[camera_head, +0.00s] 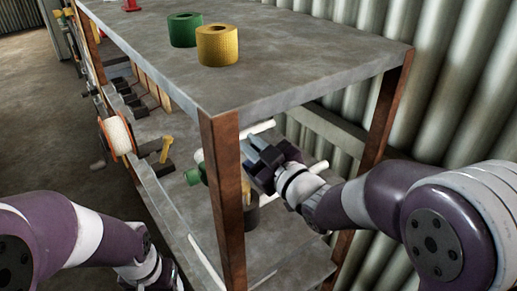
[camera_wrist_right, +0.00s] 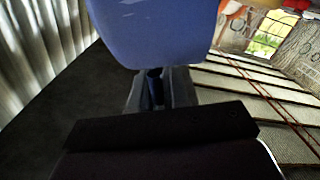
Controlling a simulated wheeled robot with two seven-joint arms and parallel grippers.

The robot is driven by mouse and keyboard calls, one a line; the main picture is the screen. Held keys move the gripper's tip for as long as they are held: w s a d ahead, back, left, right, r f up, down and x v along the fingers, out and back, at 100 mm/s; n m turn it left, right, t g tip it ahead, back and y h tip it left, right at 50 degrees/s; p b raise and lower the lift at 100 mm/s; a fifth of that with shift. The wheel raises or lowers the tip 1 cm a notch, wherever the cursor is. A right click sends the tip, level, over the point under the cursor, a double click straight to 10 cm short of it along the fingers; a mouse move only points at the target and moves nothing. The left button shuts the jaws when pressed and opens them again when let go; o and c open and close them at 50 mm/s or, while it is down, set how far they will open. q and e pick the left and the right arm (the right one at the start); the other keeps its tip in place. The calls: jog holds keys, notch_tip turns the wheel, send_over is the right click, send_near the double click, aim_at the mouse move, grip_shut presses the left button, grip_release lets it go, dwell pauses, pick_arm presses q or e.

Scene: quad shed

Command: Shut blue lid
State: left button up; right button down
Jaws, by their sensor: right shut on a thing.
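The blue lid (camera_wrist_right: 155,30) fills the top middle of the right wrist view as a smooth blue panel, its upper part cut off by the frame. My right gripper (camera_wrist_right: 155,88) is shut on it at its lower edge. In the head view my right gripper (camera_head: 262,163) reaches under the shelf top, just right of the near rusty post. I cannot make out the lid there, nor what it is attached to. My left arm enters at the lower left of the head view, and its gripper is not visible.
The grey shelf top (camera_head: 270,85) carries a green roll (camera_head: 184,38) and a yellow roll (camera_head: 217,52). The near rusty post (camera_head: 224,185) stands close to my right gripper. A spool (camera_head: 118,135) and a yellow tool (camera_head: 165,149) are at the shelf's left side. A corrugated wall is behind.

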jog(key=shift+s+a, duration=0.1)
jog(key=shift+a, duration=0.1)
dwell(0.3)
jog(key=c, duration=1.2)
grip_release()
jog(key=p+v, duration=0.6)
jog(key=v, duration=0.6)
jog(key=shift+s+d, duration=0.2)
jog(key=shift+s, duration=0.15)
jog(key=shift+f, duration=0.1)
